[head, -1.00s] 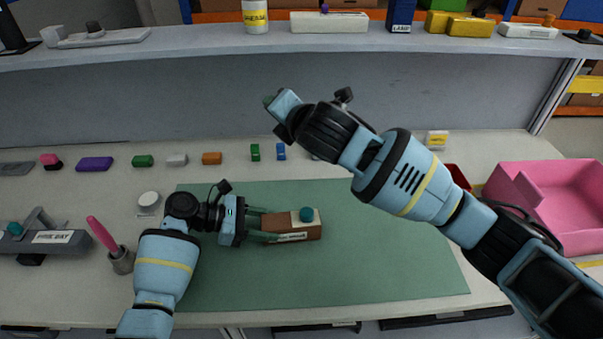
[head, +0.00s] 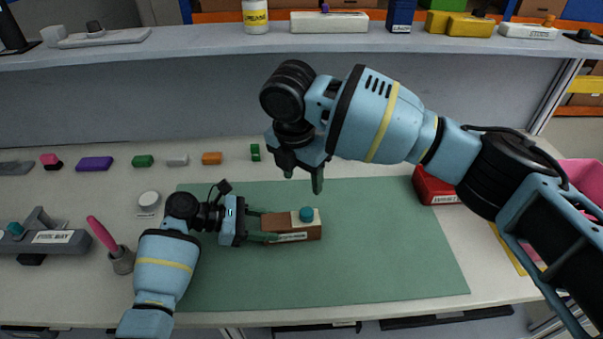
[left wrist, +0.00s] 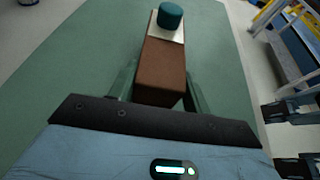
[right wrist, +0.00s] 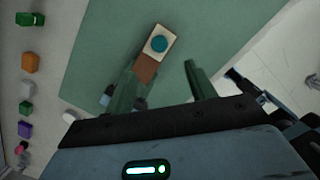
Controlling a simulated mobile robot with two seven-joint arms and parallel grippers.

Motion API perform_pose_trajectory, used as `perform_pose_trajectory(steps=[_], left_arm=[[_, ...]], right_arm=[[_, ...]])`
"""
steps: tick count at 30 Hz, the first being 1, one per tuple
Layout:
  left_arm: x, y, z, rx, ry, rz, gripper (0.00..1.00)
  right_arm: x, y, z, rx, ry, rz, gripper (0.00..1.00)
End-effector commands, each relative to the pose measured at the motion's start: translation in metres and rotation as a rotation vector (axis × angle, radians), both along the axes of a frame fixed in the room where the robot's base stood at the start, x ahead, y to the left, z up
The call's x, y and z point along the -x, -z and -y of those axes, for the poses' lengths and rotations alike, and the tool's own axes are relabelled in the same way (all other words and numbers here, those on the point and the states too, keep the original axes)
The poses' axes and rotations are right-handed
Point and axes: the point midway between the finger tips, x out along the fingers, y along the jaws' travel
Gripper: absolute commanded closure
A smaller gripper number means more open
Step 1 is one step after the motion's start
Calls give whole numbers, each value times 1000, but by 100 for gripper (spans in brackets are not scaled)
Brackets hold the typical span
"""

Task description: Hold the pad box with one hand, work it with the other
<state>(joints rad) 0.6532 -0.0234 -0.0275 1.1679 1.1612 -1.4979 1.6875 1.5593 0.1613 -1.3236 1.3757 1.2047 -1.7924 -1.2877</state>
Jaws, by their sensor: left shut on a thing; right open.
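The pad box (head: 283,229) is a brown block with a pale top section, a teal round knob (head: 306,214) and a label on its front side. It rests on the green mat (head: 380,270). My left gripper (head: 268,229) is shut on its brown left end; the left wrist view shows the fingers on both sides of the brown block (left wrist: 161,72). My right gripper (head: 303,180) is open and empty, pointing down above and behind the box. In the right wrist view the teal knob (right wrist: 159,44) lies ahead of its fingers, apart from them.
Several small coloured blocks, such as an orange one (head: 211,158), line the back of the table. A red container (head: 433,186) and a pink bin (head: 582,178) are at right. A grey fixture (head: 45,237) and a cup with a pink-handled tool (head: 120,259) are at left.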

Motion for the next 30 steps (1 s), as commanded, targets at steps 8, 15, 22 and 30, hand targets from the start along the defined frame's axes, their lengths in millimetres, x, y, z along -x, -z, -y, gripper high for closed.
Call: perform_pose_trajectory(steps=[8, 15, 22, 30], left_arm=[[0, 1, 0, -2, 1, -1, 88], [0, 1, 0, -2, 1, -1, 88], [0, 1, 0, -2, 1, -1, 88], [0, 1, 0, -2, 1, -1, 88]], right_arm=[[-2, 13, 1, 1, 0, -1, 45], [-6, 50, 5, 1, 1, -1, 45], [-10, 88, 9, 0, 2, 0, 45], [-13, 115, 11, 0, 1, 2, 45]])
